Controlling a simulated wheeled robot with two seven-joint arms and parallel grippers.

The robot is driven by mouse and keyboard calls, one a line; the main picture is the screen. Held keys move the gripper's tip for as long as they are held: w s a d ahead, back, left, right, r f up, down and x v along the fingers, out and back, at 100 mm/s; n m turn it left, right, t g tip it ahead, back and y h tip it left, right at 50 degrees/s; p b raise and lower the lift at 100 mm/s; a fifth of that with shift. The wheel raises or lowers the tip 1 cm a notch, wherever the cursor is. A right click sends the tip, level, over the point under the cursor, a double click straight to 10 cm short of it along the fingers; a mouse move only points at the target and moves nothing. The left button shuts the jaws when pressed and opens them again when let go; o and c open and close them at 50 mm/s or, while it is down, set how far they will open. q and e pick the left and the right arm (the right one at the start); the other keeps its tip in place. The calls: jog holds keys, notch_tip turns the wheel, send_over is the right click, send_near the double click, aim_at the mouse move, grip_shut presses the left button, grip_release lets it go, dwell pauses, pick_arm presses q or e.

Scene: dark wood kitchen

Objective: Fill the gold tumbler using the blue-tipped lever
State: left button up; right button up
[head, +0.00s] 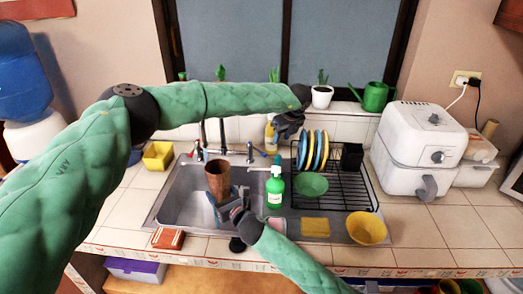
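The tumbler (217,178), brownish gold in this light, stands nearly upright at the left sink basin, below the faucet area. My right gripper (225,208), its arm coming in from the lower right, is at the tumbler's lower right side and appears shut on it; the fingertips are partly hidden. A small blue tip (277,160) shows right of the faucet, which I take as the blue-tipped lever. My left gripper (287,124) hangs above it and slightly to the right, apart from it. Its finger opening is too small to make out. My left forearm hides part of the faucet.
A green soap bottle (275,188) stands right of the tumbler. A dish rack (340,185) with plates and a green bowl (311,185) is further right. A yellow sponge (315,227) and yellow bowl (366,228) lie in front. A white air fryer (418,145) stands at right.

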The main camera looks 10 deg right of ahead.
aim_at(263, 152)
pick_arm(q)
jog(key=w+a+n, duration=0.1)
jog(key=w+a, duration=0.2)
jog(key=a, duration=0.1)
jog(key=x, duration=1)
jog(key=shift+w+a+f, duration=0.15)
jog(key=shift+w+f, duration=0.05)
jog(key=shift+f, duration=0.05)
grip_shut()
